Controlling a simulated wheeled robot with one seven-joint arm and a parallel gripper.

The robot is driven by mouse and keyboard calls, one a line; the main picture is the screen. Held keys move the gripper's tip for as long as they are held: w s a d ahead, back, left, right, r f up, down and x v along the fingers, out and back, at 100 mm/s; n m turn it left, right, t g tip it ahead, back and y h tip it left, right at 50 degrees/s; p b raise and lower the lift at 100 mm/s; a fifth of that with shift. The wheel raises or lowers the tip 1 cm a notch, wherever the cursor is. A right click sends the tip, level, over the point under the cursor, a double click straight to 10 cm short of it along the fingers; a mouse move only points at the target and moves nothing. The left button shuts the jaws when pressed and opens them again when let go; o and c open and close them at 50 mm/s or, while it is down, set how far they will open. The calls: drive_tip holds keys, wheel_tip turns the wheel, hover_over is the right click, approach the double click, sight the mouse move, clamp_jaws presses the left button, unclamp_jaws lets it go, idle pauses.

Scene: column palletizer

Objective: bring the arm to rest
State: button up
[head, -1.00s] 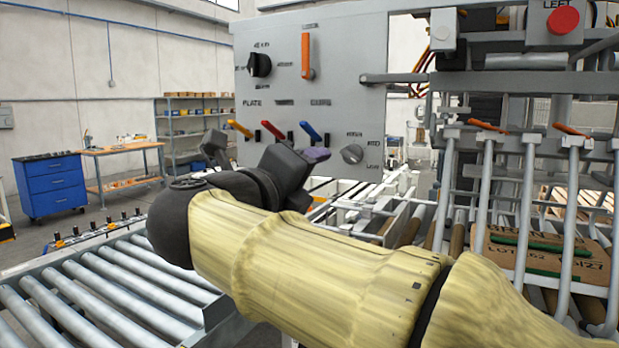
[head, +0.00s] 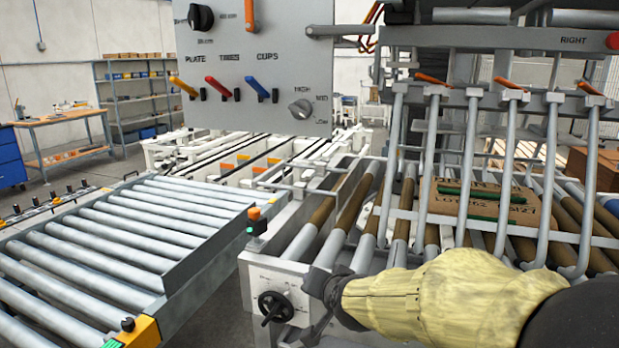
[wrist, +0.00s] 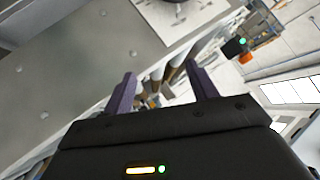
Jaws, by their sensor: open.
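My arm, in a yellow sleeve, reaches in from the lower right of the head view. A grey metal surface (wrist: 75,65) fills the left of that view. I cannot tell whether anything touches the fingers.
A roller conveyor (head: 130,235) lies left. The control panel (head: 255,50) with coloured levers hangs above. Grey bars (head: 508,165) stand over a brown carton (head: 480,203) on rollers at right. A small box with a green light (head: 256,222) sits on the conveyor corner.

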drive_tip(key=s+d+f+n+g+h, duration=0.1)
drive_tip(key=s+d+f+n+g, duration=0.1)
drive_tip(key=s+d+f+g, duration=0.4)
drive_tip(key=s+d+f+n+g+h, duration=0.1)
drive_tip(key=s+d+f+n+g, duration=0.15)
drive_tip(key=s+d+f, duration=0.75)
drive_tip(key=a+r+p, duration=0.2)
drive_tip(key=r+p, duration=0.6)
drive_tip(key=s+a+r+p, duration=0.1)
drive_tip(key=a+r+p, duration=0.1)
drive_tip(key=r+p, duration=0.6)
drive_tip(key=shift+r+m, duration=0.35)
drive_tip(key=shift+r, duration=0.3)
drive_tip(key=shift+d, duration=0.1)
drive_tip(key=shift+c, duration=0.2)
